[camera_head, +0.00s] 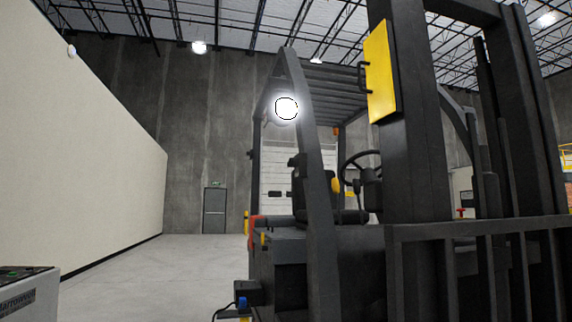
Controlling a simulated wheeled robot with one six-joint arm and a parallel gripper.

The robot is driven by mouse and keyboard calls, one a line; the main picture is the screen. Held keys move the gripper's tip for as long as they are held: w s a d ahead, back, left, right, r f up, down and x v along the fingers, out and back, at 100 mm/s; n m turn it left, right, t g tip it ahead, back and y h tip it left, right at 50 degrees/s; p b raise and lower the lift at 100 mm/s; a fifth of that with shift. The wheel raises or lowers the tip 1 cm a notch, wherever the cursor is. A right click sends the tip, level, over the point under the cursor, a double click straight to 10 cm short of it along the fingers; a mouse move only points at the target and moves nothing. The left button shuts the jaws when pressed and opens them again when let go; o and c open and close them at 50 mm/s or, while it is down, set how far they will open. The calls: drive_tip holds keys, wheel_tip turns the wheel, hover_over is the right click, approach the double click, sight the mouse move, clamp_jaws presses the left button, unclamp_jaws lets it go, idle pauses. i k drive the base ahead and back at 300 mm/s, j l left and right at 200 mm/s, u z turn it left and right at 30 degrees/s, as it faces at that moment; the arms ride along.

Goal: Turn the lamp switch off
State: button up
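A round lamp (287,108) glows bright white at the upper front post of a dark forklift (318,200). I cannot make out a lamp switch with certainty. My gripper's fingers do not show in this view. A small dark box with a blue part (242,302) and a thin black cable shows at the bottom, left of the forklift's front; I cannot tell what it is.
The forklift's mast and a yellow plate (381,72) fill the right side. A pale wall (90,150) runs along the left. A light cabinet (25,292) with a dark top stands at the lower left. Open floor (165,270) leads to a grey door (214,211).

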sight(292, 162)
drive_tip(key=i+j, duration=0.45)
drive_tip(key=i, duration=0.15)
drive_tip(key=i+j+z, duration=0.1)
drive_tip(key=i+j, duration=0.35)
drive_tip(key=i, duration=0.2)
